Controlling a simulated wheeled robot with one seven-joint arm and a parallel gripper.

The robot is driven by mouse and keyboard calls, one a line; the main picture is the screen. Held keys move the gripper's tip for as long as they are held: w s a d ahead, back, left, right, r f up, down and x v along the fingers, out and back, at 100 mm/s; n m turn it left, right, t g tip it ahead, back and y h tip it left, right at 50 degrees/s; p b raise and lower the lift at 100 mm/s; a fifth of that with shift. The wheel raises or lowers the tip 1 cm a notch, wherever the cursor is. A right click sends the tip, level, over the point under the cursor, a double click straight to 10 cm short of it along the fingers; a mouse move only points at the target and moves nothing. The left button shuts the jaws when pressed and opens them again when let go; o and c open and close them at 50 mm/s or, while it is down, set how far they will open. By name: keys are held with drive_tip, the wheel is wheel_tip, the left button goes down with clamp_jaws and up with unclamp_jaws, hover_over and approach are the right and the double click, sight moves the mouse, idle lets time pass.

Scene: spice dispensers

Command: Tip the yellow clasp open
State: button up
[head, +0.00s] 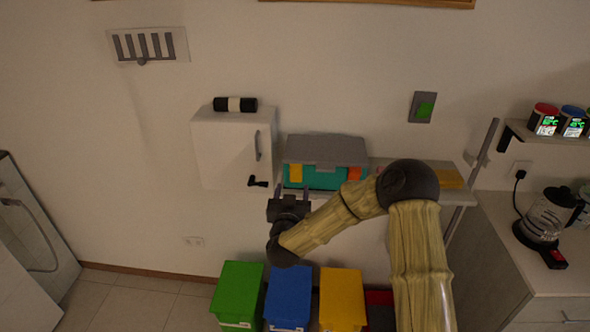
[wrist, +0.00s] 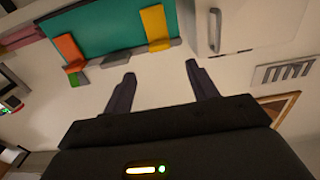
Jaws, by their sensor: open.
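The yellow clasp (head: 296,173) is on the left front of a teal box (head: 325,179) with a grey lid (head: 326,149). In the wrist view the yellow clasp (wrist: 155,24) lies flat against the teal front, above the gap between my fingers. An orange clasp (head: 354,174) is on the box's right front; it shows at the left in the wrist view (wrist: 69,52). My gripper (head: 292,191) is open and empty, in front of and just below the yellow clasp in the head view. In the wrist view my fingertips (wrist: 161,73) are apart from the clasp.
A white cabinet (head: 223,155) with a handle and black crank stands left of the box. Green (head: 238,291), blue (head: 289,294) and yellow (head: 342,296) bins stand below. My arm crosses right of the box.

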sight(296, 170)
drive_tip(key=w+p, duration=0.2)
drive_tip(key=w, duration=0.7)
drive_tip(key=shift+w, duration=0.25)
drive_tip(key=shift+c, duration=0.2)
clamp_jaws()
